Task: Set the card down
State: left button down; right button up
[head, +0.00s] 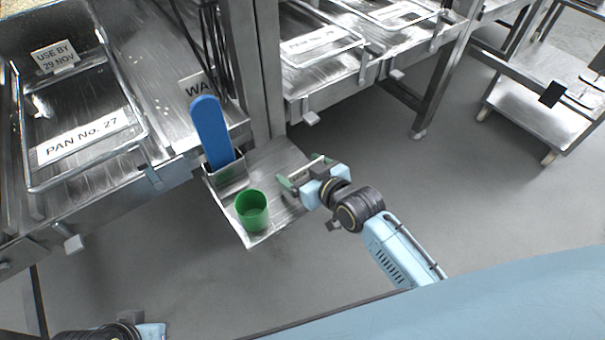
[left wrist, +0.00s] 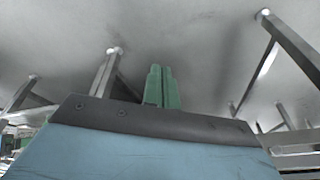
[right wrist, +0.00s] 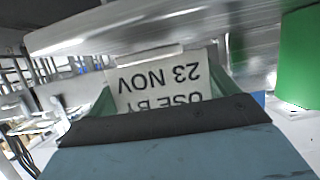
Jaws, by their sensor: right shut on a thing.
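My right gripper (head: 299,177) is shut on a white card (right wrist: 158,84), held between its green fingers at the right edge of a small metal shelf (head: 278,160). The card reads "USE BY 23 NOV", upside down in the right wrist view. In the head view the card (head: 308,167) shows only as a thin pale strip. Whether it touches the shelf is unclear. My left gripper's green fingers (left wrist: 161,87) are together and empty in the left wrist view. In the head view, only part of the left arm shows at the bottom left.
A green cup (head: 252,212) stands on the shelf, left of my right gripper. Behind it a metal holder (head: 228,176) holds a blue paddle (head: 211,132). A pan (head: 84,121) labelled "PAN No. 27" lies on the left counter, beside a "USE BY 29 NOV" card (head: 55,57). Open floor lies right.

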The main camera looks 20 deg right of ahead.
pick_arm(q)
jog(key=shift+s+d+r, duration=0.1)
jog(key=shift+r, duration=0.3)
pick_arm(e)
jog(key=shift+f, duration=0.25)
jog(key=shift+f, duration=0.15)
jog(key=o, duration=0.8)
pick_arm(q)
jog(key=shift+r, duration=0.1)
